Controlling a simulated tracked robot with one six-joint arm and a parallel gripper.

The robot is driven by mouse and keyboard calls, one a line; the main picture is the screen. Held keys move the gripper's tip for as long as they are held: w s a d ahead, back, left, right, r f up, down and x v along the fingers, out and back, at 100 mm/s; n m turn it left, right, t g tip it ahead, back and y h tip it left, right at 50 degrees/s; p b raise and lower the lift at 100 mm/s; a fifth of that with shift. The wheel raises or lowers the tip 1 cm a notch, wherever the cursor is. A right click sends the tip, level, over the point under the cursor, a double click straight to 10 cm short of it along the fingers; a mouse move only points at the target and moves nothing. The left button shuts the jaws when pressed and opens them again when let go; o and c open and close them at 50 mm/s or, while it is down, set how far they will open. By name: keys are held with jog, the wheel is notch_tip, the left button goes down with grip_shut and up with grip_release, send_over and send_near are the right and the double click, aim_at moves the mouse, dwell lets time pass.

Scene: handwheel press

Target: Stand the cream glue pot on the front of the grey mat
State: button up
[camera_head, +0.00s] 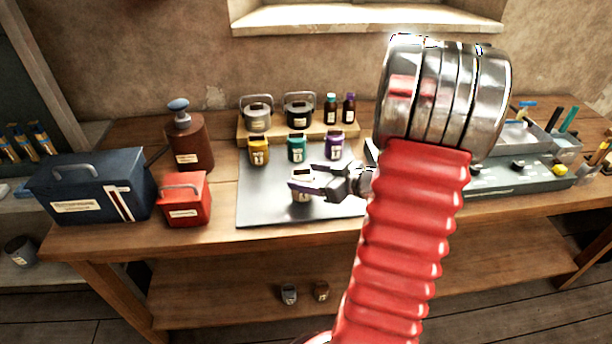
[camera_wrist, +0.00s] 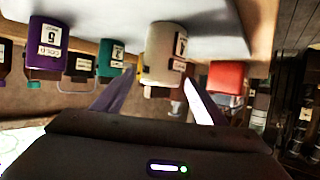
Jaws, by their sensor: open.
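The cream glue pot (camera_head: 301,194) stands upright at the front of the grey mat (camera_head: 262,207), near its middle. My gripper (camera_head: 296,180) reaches in from the right, its fingers open and partly hiding the pot in the head view. The wrist view looks upside down. In it the cream pot (camera_wrist: 166,52) with a white label lies between the two spread fingers of my gripper (camera_wrist: 158,80). I cannot tell whether either finger touches it.
Mustard (camera_head: 259,150), teal (camera_head: 297,148) and purple (camera_head: 334,146) pots stand in a row behind. Two kettle-like pots and two small bottles stand on a wooden riser (camera_head: 321,135). A red box (camera_head: 184,200) is left of the mat. A grey-green tray unit (camera_head: 500,180) is at right.

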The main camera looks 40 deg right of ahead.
jog(key=v, duration=1)
jog(key=shift+s, duration=0.1)
dwell(0.5)
jog(key=w+d+r+h, duration=0.1)
jog(key=w+r+h, duration=0.4)
jog(key=w+r, duration=0.15)
jog(key=w+a+r+m+g+h, duration=0.2)
jog(key=w+a+r+h, duration=0.1)
jog(key=a+r+h, duration=0.15)
jog(key=s+a+g+y, duration=0.2)
jog(key=s+a, duration=0.3)
jog(key=a, duration=0.4)
jog(key=s+a+f+g+y, duration=0.1)
jog(key=s+a, duration=0.4)
jog(key=a, duration=0.5)
jog(key=s+a+g+y, duration=0.2)
jog(key=s+a+y, duration=0.2)
jog(key=a, duration=0.5)
jog(key=shift+s+a+f+g, duration=0.25)
jog(key=shift+s+a+g, duration=0.05)
jog(key=shift+s, duration=0.6)
